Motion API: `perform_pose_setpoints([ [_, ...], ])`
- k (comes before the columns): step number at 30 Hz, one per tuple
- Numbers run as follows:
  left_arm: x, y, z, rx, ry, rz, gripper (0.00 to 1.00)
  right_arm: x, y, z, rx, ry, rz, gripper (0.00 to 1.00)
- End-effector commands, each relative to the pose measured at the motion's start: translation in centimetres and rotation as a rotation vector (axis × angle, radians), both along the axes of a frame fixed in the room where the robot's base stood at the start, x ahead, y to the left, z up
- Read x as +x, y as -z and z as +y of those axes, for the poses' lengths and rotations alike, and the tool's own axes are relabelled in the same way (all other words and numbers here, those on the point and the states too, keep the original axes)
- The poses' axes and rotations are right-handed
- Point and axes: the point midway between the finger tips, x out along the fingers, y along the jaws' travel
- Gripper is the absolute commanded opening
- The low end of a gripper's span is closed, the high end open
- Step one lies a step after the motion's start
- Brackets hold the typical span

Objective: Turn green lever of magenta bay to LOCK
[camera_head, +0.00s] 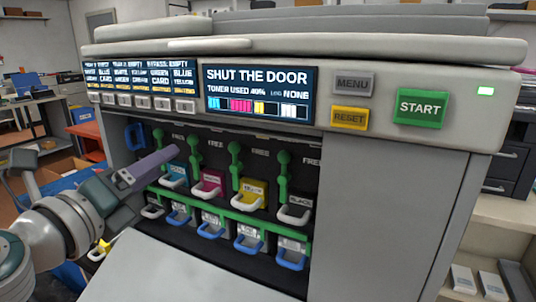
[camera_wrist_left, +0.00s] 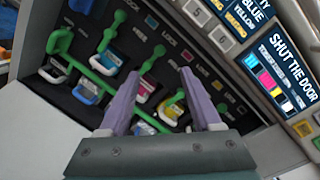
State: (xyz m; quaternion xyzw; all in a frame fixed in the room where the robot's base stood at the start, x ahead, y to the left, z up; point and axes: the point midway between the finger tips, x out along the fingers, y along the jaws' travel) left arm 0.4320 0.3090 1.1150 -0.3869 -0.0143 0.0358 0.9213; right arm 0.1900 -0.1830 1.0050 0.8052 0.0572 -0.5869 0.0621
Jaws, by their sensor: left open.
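The magenta cartridge (camera_head: 209,184) sits second from the left in the upper row of the open printer bay. Its green lever (camera_head: 195,155) stands upright at its left, near a FREE label. In the left wrist view, the magenta cartridge (camera_wrist_left: 146,86) and its lever (camera_wrist_left: 153,58) show beyond the fingers. My left gripper (camera_head: 173,152) comes in from the left, its purple finger in front of the cyan bay; the other finger is mostly hidden there. In the left wrist view, the gripper (camera_wrist_left: 160,73) is open and empty, apart from the lever. My right gripper is not in view.
Cyan (camera_head: 174,174), yellow (camera_head: 250,193) and black (camera_head: 296,208) cartridges have similar green levers. A green bar (camera_head: 230,218) and blue-handled containers lie below. The lowered door (camera_head: 190,265) spreads in front. The display (camera_head: 260,90) reads SHUT THE DOOR.

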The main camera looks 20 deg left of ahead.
Motion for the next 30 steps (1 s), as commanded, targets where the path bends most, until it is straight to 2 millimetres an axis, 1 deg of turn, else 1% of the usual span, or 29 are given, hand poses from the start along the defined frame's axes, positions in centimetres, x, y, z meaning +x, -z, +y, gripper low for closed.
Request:
perform_pose_setpoints([
  [3, 1.8, -0.4, 0.2, -0.003, -0.003, -0.004, 0.65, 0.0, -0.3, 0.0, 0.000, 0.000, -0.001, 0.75],
  [9, 5.3, -0.1, 0.5, -0.005, -0.004, -0.005, 0.65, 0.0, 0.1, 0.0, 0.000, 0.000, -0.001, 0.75],
  [15, 7.9, -0.1, 0.7, -0.006, -0.004, -0.004, 0.65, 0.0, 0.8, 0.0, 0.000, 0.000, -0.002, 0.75],
  [21, 8.9, -0.1, 0.7, -0.006, -0.002, -0.001, 0.65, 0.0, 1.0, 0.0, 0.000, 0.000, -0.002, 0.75],
  [29, 9.0, -0.2, 0.7, -0.006, -0.002, -0.001, 0.65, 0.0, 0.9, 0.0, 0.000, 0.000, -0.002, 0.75],
  [30, 9.0, -0.2, 0.7, -0.006, -0.002, -0.001, 0.62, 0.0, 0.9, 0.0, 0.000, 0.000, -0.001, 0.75],
])
